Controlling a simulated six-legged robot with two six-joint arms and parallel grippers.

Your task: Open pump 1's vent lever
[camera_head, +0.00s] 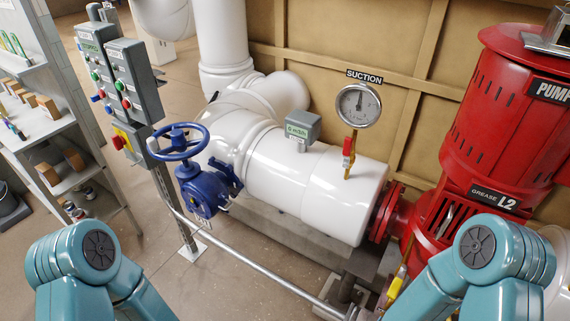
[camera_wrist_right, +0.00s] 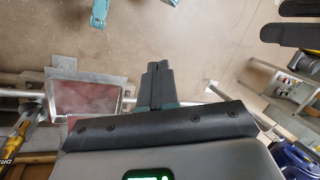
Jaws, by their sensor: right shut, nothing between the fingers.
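The red pump (camera_head: 465,120) stands at the right of the head view; its "PUMP" label is cut off, so its number does not show. A yellow lever-like handle (camera_head: 396,285) is low beside it, partly hidden by my right arm. A yellow part also shows at the left of the wrist view (camera_wrist_right: 16,136). I cannot tell whether either is the vent lever. My right gripper (camera_wrist_right: 157,68) is shut and empty, apart from the yellow part. Two separated dark fingers at the upper right of the wrist view look like my left gripper (camera_wrist_right: 292,22), open and empty.
A white suction pipe (camera_head: 310,185) carries a gauge (camera_head: 358,106) with a red-handled valve (camera_head: 348,152). A blue handwheel (camera_head: 178,141), control boxes (camera_head: 134,80) and a shelf (camera_head: 55,130) stand left. A grey rail (camera_head: 255,265) crosses the front.

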